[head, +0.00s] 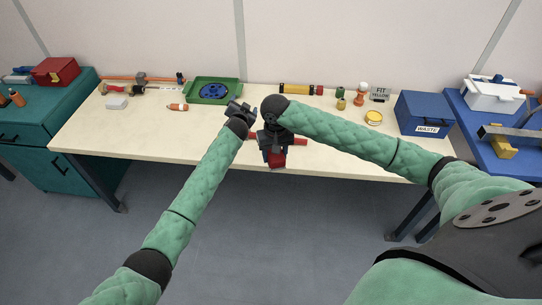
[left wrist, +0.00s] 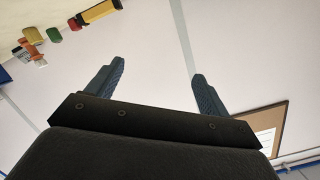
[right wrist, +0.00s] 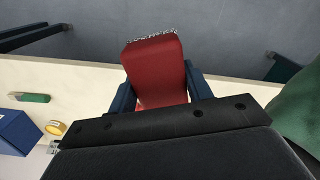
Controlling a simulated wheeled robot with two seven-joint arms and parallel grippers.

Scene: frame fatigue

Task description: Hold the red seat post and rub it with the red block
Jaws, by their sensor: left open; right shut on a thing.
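My right gripper (head: 272,147) is shut on the red block (head: 277,160), at the table's front edge. In the right wrist view the red block (right wrist: 156,70) fills the space between the blue fingers, with pale markings on its far end. A red bar (head: 298,142), likely the red seat post, shows on both sides of my right gripper near the front edge. Its middle is hidden, and I cannot tell whether the block touches it. My left gripper (head: 240,108) is open and empty above the table middle. In the left wrist view its fingers (left wrist: 157,75) point towards the wall.
A green tray (head: 238,91) with a blue disc stands behind my left gripper. A blue waste box (head: 424,113), a yellow tin (head: 373,117) and small bottles stand at the right. A white block (head: 116,104) lies at the left. The table's left front is clear.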

